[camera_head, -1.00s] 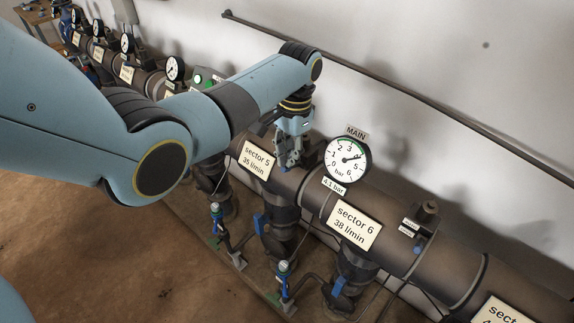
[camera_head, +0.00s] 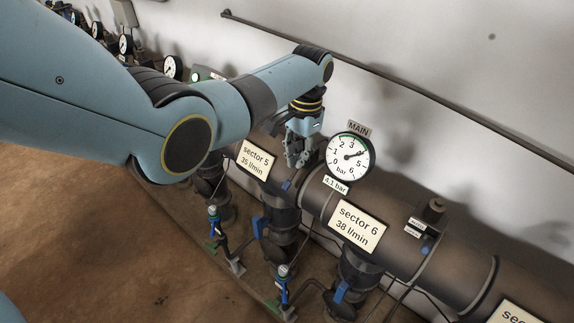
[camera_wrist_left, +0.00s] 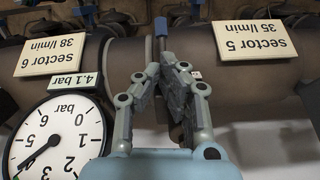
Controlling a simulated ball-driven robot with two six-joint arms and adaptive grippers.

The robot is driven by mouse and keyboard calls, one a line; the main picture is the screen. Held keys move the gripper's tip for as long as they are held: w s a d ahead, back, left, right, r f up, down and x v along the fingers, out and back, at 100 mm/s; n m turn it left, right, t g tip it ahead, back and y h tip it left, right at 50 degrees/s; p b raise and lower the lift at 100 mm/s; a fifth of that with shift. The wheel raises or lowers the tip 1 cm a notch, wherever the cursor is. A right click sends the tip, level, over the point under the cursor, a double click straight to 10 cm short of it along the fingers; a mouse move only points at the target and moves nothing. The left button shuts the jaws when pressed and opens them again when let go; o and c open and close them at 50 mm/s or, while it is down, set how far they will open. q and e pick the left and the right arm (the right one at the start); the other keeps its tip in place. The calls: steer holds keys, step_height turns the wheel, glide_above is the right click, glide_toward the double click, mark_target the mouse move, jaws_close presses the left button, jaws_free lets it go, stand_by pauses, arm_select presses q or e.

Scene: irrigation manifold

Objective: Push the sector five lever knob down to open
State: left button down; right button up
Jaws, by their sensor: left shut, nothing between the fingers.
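The sector 5 label (camera_head: 256,160) is on the big dark pipe, and it shows upside down in the left wrist view (camera_wrist_left: 262,40). A small blue knob (camera_head: 286,185) sits on the pipe's front between the sector 5 and sector 6 labels. In the left wrist view, the blue knob (camera_wrist_left: 160,27) is just beyond my fingertips, on a thin dark lever partly hidden behind the fingers. My left gripper (camera_head: 299,163) is shut and empty over the pipe, beside the lever; its fingers fill the middle of the wrist view (camera_wrist_left: 161,69). I cannot tell whether they touch the lever.
The MAIN pressure gauge (camera_head: 350,156) stands close right of my left gripper, with its 4.1 bar tag (camera_head: 335,185). The sector 6 label (camera_head: 358,225) is farther right. Valves and thin tubing hang below the pipe. A dark rail (camera_head: 400,83) runs along the wall behind.

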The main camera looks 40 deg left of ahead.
arm_select(q)
step_height(320, 180, up, 12)
steer(key=w, duration=0.1)
stand_by(0.5)
steer(key=shift+d, duration=0.1)
stand_by(0.4)
